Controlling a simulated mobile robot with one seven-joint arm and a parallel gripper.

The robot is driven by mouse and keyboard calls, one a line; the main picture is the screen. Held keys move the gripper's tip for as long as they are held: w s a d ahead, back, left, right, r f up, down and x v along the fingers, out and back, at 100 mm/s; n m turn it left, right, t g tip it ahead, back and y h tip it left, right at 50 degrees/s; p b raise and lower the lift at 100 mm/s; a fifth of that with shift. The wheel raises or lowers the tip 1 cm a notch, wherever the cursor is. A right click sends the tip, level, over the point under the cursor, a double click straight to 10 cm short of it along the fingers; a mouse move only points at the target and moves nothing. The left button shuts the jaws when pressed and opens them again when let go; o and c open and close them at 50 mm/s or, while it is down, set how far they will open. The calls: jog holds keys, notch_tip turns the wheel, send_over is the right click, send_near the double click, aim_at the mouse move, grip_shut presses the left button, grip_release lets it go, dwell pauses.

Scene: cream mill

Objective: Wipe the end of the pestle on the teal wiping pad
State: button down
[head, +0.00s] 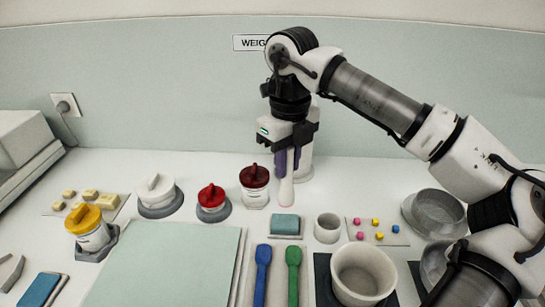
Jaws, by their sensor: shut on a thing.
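My gripper (288,162) points down and is shut on the pestle (286,192), a pale rod with a pinkish lower end that hangs roughly upright. Its upper part is hidden between the fingers. The teal wiping pad (285,225) lies on a light base on the table, just in front of and below the pestle's end in the picture. A narrow gap shows between the pestle's end and the pad's far edge. I cannot tell how high the end is above the table.
A dark-red-lidded jar (254,187) stands left of the pestle, with a red-lidded jar (212,201) beyond it. A small white cup (327,228) stands right of the pad. Blue (262,272) and green (293,272) spoons lie in front. A large white mortar-like bowl (363,274) is front right.

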aim_at(292, 185)
jog(key=shift+f+b, duration=1.5)
jog(key=shift+f, duration=0.95)
jog(key=shift+f+b, duration=0.6)
jog(key=shift+b, duration=0.15)
jog(key=shift+d, duration=0.1)
jog(key=shift+d, duration=0.5)
jog(key=shift+b, duration=0.3)
dwell(0.9)
jog(key=shift+a, duration=0.15)
jog(key=shift+a, duration=1.05)
jog(key=shift+d, duration=1.2)
